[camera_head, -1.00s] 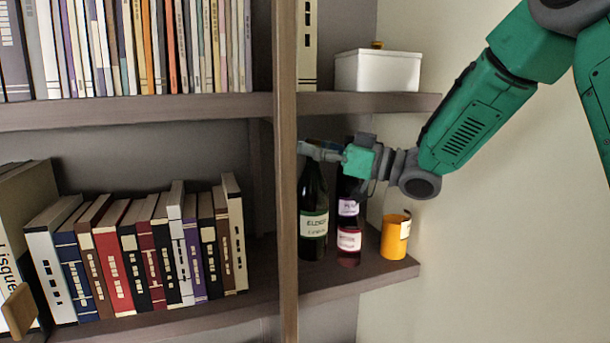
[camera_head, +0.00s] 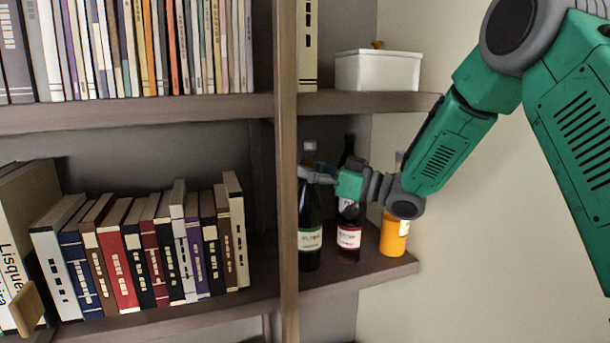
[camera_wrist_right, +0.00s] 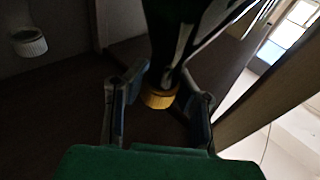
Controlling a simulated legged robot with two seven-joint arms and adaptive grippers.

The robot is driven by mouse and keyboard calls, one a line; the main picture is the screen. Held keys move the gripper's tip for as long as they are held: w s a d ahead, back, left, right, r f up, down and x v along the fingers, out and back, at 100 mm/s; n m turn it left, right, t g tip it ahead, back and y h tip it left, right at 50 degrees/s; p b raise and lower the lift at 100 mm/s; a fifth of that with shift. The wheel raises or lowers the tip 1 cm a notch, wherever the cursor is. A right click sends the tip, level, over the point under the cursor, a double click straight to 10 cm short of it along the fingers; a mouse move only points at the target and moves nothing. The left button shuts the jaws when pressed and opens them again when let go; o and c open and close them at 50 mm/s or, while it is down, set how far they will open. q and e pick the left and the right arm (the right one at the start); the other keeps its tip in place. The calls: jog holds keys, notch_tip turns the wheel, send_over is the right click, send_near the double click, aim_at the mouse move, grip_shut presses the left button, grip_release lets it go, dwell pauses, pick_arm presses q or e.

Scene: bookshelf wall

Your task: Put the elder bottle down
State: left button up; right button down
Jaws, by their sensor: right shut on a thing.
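The elder bottle (camera_head: 310,215) is dark green with a pale label. It stands upright at the left of the lower right shelf (camera_head: 345,281), beside the wooden post. I cannot tell whether its base touches the board. My right gripper (camera_head: 318,174) reaches in from the right and is shut on the bottle's upper part. In the right wrist view, the dark bottle (camera_wrist_right: 176,35) and a yellow ring on it show between the two fingers (camera_wrist_right: 158,98). My left gripper is in neither view.
A second dark bottle (camera_head: 349,238) with a white label stands close to the right, partly behind my gripper. The vertical post (camera_head: 288,200) is close on the left. A white box (camera_head: 377,72) is on the shelf above.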

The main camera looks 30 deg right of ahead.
jog(key=shift+w+f+p, duration=0.3)
jog(key=shift+f, duration=0.45)
jog(key=shift+s, duration=0.1)
jog(key=c, duration=1.4)
grip_release()
jog(key=shift+f, duration=0.1)
jog(key=shift+o, duration=0.2)
jog(key=b+v, duration=0.2)
jog(key=v, duration=1)
jog(key=shift+s, duration=0.1)
